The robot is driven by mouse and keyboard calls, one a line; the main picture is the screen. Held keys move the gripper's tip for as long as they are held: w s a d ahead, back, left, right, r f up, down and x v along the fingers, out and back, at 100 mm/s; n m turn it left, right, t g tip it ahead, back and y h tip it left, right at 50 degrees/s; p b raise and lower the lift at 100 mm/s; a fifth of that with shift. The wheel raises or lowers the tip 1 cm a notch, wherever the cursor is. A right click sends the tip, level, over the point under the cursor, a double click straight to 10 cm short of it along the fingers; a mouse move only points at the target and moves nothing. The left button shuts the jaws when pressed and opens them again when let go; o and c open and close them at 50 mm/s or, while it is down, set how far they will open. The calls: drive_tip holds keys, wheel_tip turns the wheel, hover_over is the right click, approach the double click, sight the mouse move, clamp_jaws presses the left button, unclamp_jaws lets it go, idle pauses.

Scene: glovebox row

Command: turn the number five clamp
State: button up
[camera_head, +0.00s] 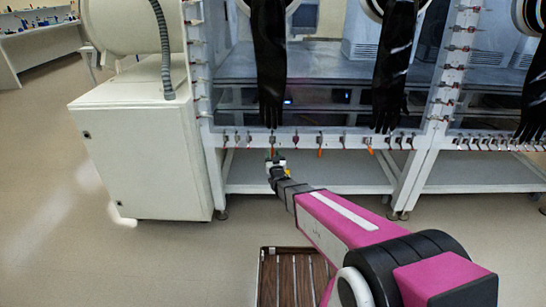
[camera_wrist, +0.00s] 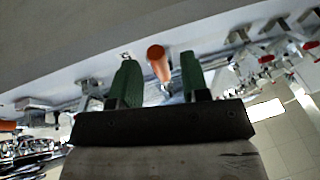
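A row of small toggle clamps (camera_head: 320,141) runs along the lower front edge of the glovebox. My gripper (camera_head: 275,156) is at this edge, toward its left end, below one clamp. In the wrist view, an orange clamp handle (camera_wrist: 158,62) stands between the two green fingers of my gripper (camera_wrist: 160,80). Gaps show on both sides of the handle, so the gripper is open around it and not clasping it. The handle's metal base is partly hidden behind the fingers. A small label beside the left finger is too small to read, so I cannot tell the clamp's number.
Other clamps with red tips (camera_wrist: 265,58) sit to the right in the wrist view. Black gloves (camera_head: 270,65) hang from the glovebox front just above my gripper. A white cabinet (camera_head: 140,150) stands at left. A lower shelf (camera_head: 330,175) lies under the clamp edge.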

drive_tip(key=shift+s, duration=0.1)
drive_tip(key=v, duration=1)
drive_tip(key=shift+s+f, duration=0.2)
drive_tip(key=shift+s, duration=0.1)
drive_tip(key=shift+d, duration=0.1)
idle(0.4)
drive_tip(key=s+d+g+h, duration=0.3)
drive_tip(key=s+d+g, duration=0.1)
drive_tip(key=d+g, duration=0.65)
drive_tip(key=s+d+r+m+g, duration=0.1)
drive_tip(key=s+d+r+g, duration=0.1)
drive_tip(key=s+d+g, duration=0.2)
drive_tip(key=s+d+r+m+g+h, duration=0.1)
drive_tip(key=s+d+g, duration=0.3)
drive_tip(key=s, duration=0.7)
drive_tip(key=shift+r+g, duration=0.35)
drive_tip(key=shift+g, duration=0.5)
idle(1.6)
